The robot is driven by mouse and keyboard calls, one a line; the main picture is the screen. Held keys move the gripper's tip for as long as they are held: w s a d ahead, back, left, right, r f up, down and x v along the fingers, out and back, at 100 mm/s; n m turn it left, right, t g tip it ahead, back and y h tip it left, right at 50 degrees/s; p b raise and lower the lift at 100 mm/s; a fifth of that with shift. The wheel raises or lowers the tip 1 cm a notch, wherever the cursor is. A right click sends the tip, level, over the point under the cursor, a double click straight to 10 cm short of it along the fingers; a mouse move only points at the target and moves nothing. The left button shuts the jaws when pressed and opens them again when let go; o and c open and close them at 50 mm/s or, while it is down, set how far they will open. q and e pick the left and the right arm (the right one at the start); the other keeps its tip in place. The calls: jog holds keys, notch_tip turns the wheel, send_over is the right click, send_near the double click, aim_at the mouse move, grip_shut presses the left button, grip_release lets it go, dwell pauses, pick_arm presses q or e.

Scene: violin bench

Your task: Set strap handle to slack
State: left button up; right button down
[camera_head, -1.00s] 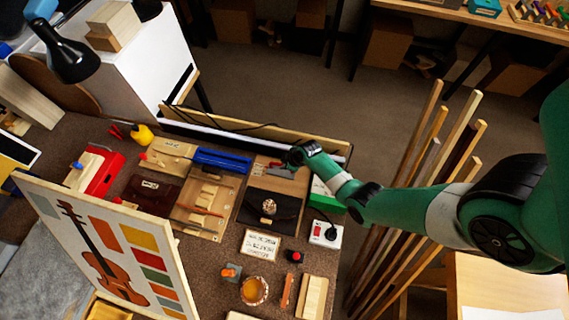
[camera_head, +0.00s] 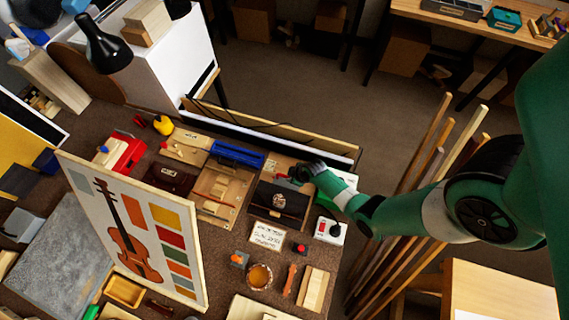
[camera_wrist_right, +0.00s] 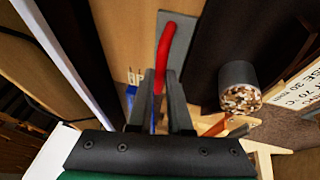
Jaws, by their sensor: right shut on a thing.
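A red handle (camera_wrist_right: 165,52) lies over a narrow grey plate (camera_wrist_right: 178,42) on a wooden board in the right wrist view. It also shows as a small red bar (camera_head: 281,176) in the head view, near the back edge of the bench. My right gripper (camera_wrist_right: 160,82) is shut on the red handle, with one finger on each side of it. In the head view this gripper (camera_head: 294,176) is at the handle's right end and partly covers it and the plate. My left gripper is not in view.
A white switch box (camera_head: 330,230) and a red button (camera_head: 299,249) are nearer the front.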

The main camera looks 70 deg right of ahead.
jog(key=c, duration=1.2)
grip_release()
jog(key=shift+a, duration=0.1)
jog(key=o, duration=0.4)
jog(key=shift+a, duration=0.15)
jog(key=shift+c, duration=0.2)
jog(key=p+v, duration=0.7)
jog(key=v, duration=0.4)
jog(key=shift+s+r+p, duration=0.15)
jog(key=shift+r+p, duration=0.1)
jog(key=shift+p, duration=0.05)
